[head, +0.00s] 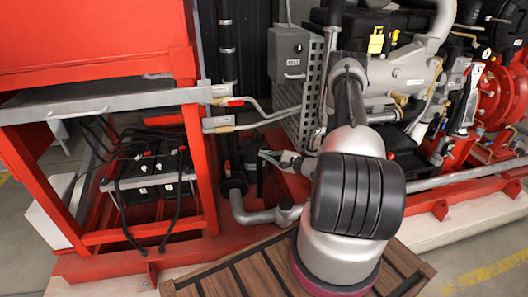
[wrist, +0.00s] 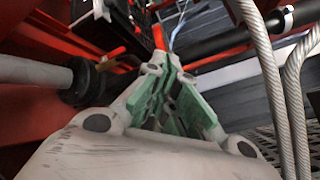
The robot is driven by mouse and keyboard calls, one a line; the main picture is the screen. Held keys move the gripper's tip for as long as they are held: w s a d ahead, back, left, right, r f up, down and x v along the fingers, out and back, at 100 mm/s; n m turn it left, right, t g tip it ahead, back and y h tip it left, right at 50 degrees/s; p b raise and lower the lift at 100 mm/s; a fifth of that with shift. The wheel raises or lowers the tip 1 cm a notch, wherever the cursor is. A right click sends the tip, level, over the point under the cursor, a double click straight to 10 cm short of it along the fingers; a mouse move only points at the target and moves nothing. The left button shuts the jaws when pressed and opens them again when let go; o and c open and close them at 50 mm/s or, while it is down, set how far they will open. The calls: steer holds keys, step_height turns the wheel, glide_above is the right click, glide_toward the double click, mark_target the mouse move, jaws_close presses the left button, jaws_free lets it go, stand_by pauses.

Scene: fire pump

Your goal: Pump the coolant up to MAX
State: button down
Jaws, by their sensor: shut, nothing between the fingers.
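My gripper (head: 272,156) reaches left from the end of my arm, low between the red battery frame and the grey perforated guard. In the wrist view its green-padded fingers (wrist: 165,75) are together with nothing between them. A short black upright cylinder (head: 261,180) stands right beside and below the fingertips in the head view; I cannot tell whether they touch or whether it is a pump handle. A grey elbow pipe (head: 268,215) lies below it. I cannot make out a coolant level or a MAX mark in either view.
Batteries (head: 150,175) with loose black cables sit in the red frame (head: 205,190) at left. A grey box (head: 288,55) hangs above the perforated guard (head: 310,90). A black vertical pipe (head: 228,80) stands behind. Braided hoses (wrist: 272,80) pass close on the right in the wrist view.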

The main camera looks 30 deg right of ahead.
steer(key=shift+s, duration=0.1)
steer(key=shift+s+a, duration=0.25)
steer(key=shift+s, duration=0.5)
steer(key=shift+s+a, duration=0.2)
steer(key=shift+s, duration=0.6)
steer(key=shift+s+a, duration=0.25)
steer(key=shift+s, duration=0.5)
